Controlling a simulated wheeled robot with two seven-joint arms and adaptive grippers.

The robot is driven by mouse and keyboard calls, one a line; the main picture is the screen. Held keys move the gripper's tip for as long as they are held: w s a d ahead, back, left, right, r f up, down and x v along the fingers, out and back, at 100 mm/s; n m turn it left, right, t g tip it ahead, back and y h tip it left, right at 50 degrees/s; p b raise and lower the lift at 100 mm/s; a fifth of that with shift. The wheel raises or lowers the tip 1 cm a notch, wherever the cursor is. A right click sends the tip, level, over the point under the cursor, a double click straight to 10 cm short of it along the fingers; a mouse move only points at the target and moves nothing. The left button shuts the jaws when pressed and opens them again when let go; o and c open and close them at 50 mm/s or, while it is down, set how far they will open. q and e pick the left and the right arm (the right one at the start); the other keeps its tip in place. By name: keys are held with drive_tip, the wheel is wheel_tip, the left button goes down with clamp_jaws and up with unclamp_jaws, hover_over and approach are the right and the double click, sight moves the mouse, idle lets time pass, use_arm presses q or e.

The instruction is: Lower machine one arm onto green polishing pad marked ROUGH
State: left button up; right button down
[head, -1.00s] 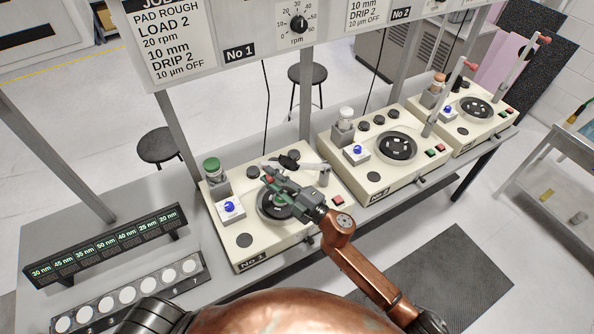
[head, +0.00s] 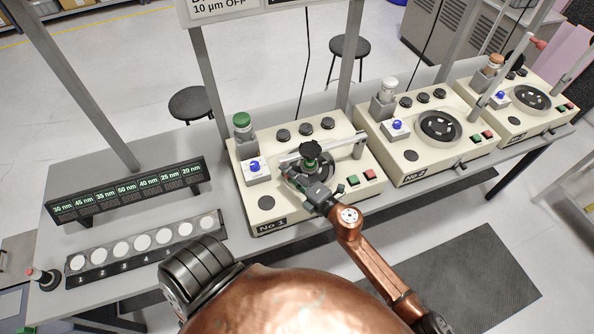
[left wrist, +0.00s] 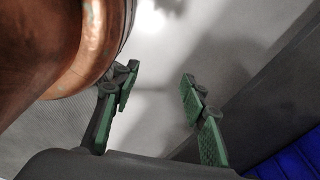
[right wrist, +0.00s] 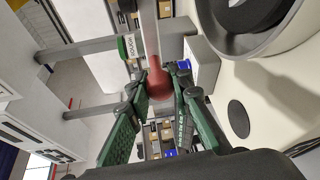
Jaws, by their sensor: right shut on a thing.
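Machine No 1 (head: 262,219) is a cream box on the bench. Its grey arm (head: 343,148) runs low across the dark round plate (head: 327,172), with a black knob (head: 310,149) above it. My right gripper (head: 294,177) is shut on the arm's red handle (right wrist: 158,82), seen between its fingers (right wrist: 162,82) in the right wrist view. Most of the plate is hidden by the arm and gripper; I cannot tell whether they touch. A green-capped bottle (head: 241,121) shows a ROUGH label (right wrist: 130,47). My left gripper (left wrist: 158,100) is open and empty.
Machines No 2 (head: 425,165) and No 3 (head: 510,125) stand to the right, with raised arms. A numbered strip of white discs (head: 142,243) and a nm display rack (head: 125,190) lie left on the bench (head: 100,160). Bench posts rise behind machine one.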

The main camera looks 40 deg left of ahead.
drive_tip(key=c, duration=2.2)
unclamp_jaws()
drive_tip(key=o, duration=0.5)
drive_tip(key=shift+d, duration=0.15)
use_arm(q)
drive_tip(key=shift+s, duration=0.3)
use_arm(e)
drive_tip(key=d, duration=0.4)
drive_tip(key=d+r, duration=0.1)
drive_tip(key=d, duration=0.6)
drive_tip(key=shift+s+d+r, duration=0.15)
drive_tip(key=shift+s+d, duration=0.1)
drive_tip(key=shift+d, duration=0.05)
